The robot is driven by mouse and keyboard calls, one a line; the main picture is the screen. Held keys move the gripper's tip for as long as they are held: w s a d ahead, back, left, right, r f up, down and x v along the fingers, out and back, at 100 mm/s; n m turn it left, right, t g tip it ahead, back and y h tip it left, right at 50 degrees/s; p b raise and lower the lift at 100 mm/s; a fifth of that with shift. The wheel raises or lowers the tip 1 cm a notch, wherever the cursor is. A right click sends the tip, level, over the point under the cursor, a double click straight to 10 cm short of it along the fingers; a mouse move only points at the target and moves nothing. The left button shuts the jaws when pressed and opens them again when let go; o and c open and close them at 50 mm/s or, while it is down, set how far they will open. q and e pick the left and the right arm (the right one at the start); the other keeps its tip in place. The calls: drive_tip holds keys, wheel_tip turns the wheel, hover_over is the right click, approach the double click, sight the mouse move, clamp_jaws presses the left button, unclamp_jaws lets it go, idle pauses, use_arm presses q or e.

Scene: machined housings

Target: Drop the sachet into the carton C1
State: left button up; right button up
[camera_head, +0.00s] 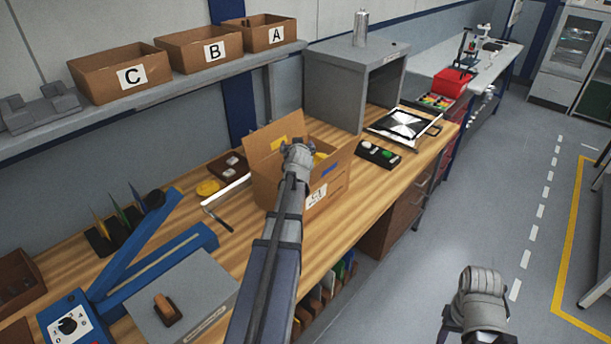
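The carton C1 (264,183) is an open brown cardboard box on the wooden bench, with raised flaps and a white label on its front. My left gripper (298,156) is over the carton's opening, and its arm covers part of the front. Its fingertips are hidden, so I cannot tell whether it is open or shut. Yellow patches show at the carton's opening beside the gripper; I cannot make out a sachet for certain. My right gripper (482,284) is over the floor at the lower right, away from the bench; its fingers are unclear.
A grey open-fronted cabinet (342,88) stands behind the carton. A blue sealing device (150,262) and grey box (188,290) are at the left. Bins C (112,88), B (200,58) and A (262,37) sit on a shelf (190,84). A dark tray (378,154) lies right of the carton.

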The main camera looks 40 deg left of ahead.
wheel_tip(320, 180, up, 10)
drive_tip(key=p, duration=0.9)
drive_tip(key=shift+f, duration=0.25)
